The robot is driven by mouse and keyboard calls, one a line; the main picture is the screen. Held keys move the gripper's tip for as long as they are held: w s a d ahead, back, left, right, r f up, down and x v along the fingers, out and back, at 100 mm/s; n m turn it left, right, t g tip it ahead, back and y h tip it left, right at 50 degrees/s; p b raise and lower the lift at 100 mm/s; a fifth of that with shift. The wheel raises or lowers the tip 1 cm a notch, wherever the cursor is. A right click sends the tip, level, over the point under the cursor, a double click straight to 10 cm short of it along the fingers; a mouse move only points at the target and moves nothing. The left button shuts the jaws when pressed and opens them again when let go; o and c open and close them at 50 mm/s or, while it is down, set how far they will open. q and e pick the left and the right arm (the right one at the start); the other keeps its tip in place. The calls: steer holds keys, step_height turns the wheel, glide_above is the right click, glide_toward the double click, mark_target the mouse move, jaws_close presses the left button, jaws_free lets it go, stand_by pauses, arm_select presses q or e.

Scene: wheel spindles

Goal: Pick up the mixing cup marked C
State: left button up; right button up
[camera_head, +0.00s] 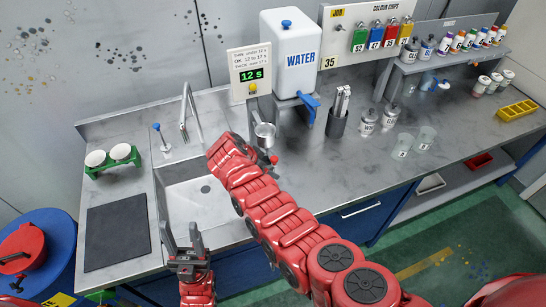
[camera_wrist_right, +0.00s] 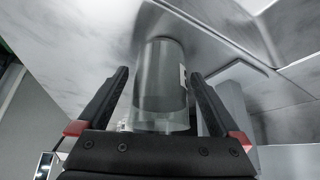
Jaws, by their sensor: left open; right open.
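A clear grey mixing cup (camera_wrist_right: 160,88) stands between the fingers of my right gripper (camera_wrist_right: 159,75) in the right wrist view. Gaps show on both sides of it, and the fingers are open. A white label with a dark mark faces right on the cup; I cannot read the letter for sure. My left gripper (camera_head: 182,233) is open and empty over the sink's left front edge.
The sink (camera_head: 185,200) and tap (camera_head: 186,105) are left of my right arm. A water tank (camera_head: 290,50), a dark holder of sticks (camera_head: 337,125) and grey jars (camera_head: 368,122) stand behind. A green rack with white cups (camera_head: 112,160) is at left.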

steer(key=shift+w+x, duration=0.2)
steer(key=shift+x, duration=0.8)
steer(key=shift+s+a+r, duration=0.3)
steer(key=shift+s+r, duration=0.05)
steer(key=shift+s+a+r, duration=0.1)
steer(key=shift+s, duration=0.1)
steer(key=shift+c, duration=1)
steer(key=shift+w+d+f, duration=0.2)
steer(key=shift+d, duration=0.05)
steer(key=c, duration=0.7)
jaws_close()
